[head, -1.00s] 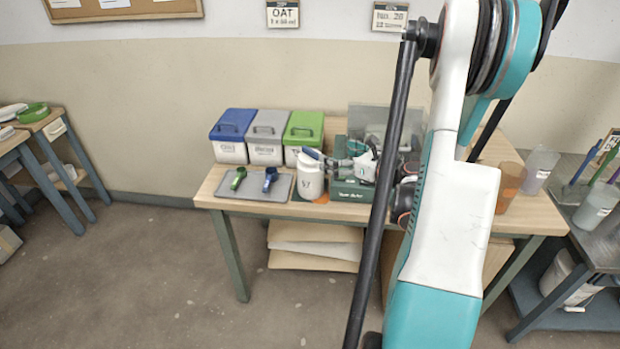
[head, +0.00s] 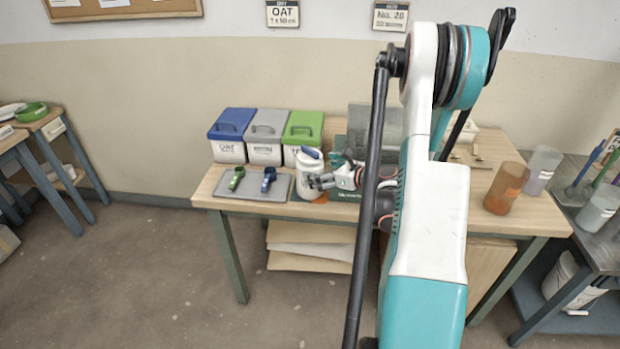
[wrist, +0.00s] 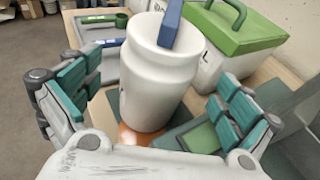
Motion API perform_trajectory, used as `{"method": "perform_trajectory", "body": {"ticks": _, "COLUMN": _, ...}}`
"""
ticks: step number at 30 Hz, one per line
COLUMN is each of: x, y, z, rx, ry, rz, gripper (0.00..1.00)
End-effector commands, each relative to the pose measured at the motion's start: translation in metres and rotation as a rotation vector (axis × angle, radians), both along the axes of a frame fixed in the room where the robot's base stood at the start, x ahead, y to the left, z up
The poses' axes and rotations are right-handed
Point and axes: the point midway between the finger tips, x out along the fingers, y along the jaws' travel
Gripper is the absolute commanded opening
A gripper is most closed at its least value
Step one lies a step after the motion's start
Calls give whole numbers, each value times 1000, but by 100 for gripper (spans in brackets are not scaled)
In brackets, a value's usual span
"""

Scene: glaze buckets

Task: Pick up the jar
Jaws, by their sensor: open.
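The jar (head: 308,178) is a white, rounded container with a blue piece at its top. In the wrist view the jar (wrist: 157,75) fills the middle, between the two fingers. My gripper (head: 320,182) is open at the jar's right side in the head view. In the wrist view my gripper (wrist: 150,100) has its teal pads spread on both sides of the jar, with a gap on each side.
Bins with blue (head: 232,122), grey (head: 268,124) and green (head: 303,127) lids stand behind. A grey tray (head: 252,197) with green and blue scoops lies to the left. An orange cup (head: 506,188) and a clear cup (head: 541,170) stand at the right.

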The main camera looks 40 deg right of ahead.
Motion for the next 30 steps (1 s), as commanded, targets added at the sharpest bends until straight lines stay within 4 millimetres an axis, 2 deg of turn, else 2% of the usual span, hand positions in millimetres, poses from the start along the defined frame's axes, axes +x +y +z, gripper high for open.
{"method": "perform_trajectory", "body": {"ticks": 9, "x": 40, "y": 8, "z": -14, "rx": 1, "ry": -1, "rz": 2, "gripper": 98}}
{"method": "perform_trajectory", "body": {"ticks": 16, "x": 42, "y": 7, "z": -13, "rx": 0, "ry": -1, "rz": 0, "gripper": 98}}
{"method": "perform_trajectory", "body": {"ticks": 17, "x": 41, "y": 7, "z": -13, "rx": 0, "ry": -1, "rz": 0, "gripper": 94}}
{"method": "perform_trajectory", "body": {"ticks": 24, "x": 41, "y": 7, "z": -13, "rx": 0, "ry": -1, "rz": 0, "gripper": 39}}
{"method": "perform_trajectory", "body": {"ticks": 25, "x": 41, "y": 7, "z": -13, "rx": 0, "ry": -1, "rz": 0, "gripper": 36}}
{"method": "perform_trajectory", "body": {"ticks": 30, "x": 42, "y": 7, "z": -12, "rx": 1, "ry": -3, "rz": 0, "gripper": 36}}
